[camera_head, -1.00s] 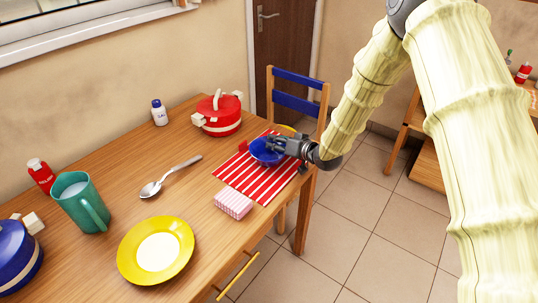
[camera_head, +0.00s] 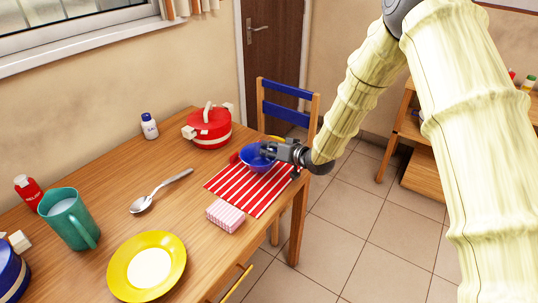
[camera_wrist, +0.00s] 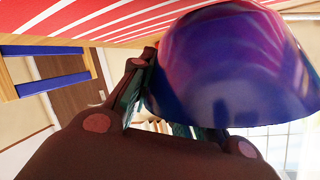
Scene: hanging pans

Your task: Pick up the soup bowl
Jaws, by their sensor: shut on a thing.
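The soup bowl is a deep blue bowl (camera_head: 254,160) at the right end of the wooden table, over a red and white striped mat (camera_head: 240,192). My gripper (camera_head: 270,151) reaches in from the right and is shut on the bowl's near right side. In the wrist view the glossy bowl (camera_wrist: 235,65) fills the upper right, with my gripper's fingers (camera_wrist: 175,122) at its wall. The bowl looks roughly level and seems slightly above the mat; its underside contact is hidden in the head view.
A small red object (camera_head: 234,157) and a yellow one (camera_head: 276,139) show beside the bowl. A red pot (camera_head: 208,130) stands behind left, a pink striped block (camera_head: 226,215) in front. A chair (camera_head: 288,108) stands behind the table end. Spoon (camera_head: 160,190), yellow plate (camera_head: 147,267) and green mug (camera_head: 68,220) lie left.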

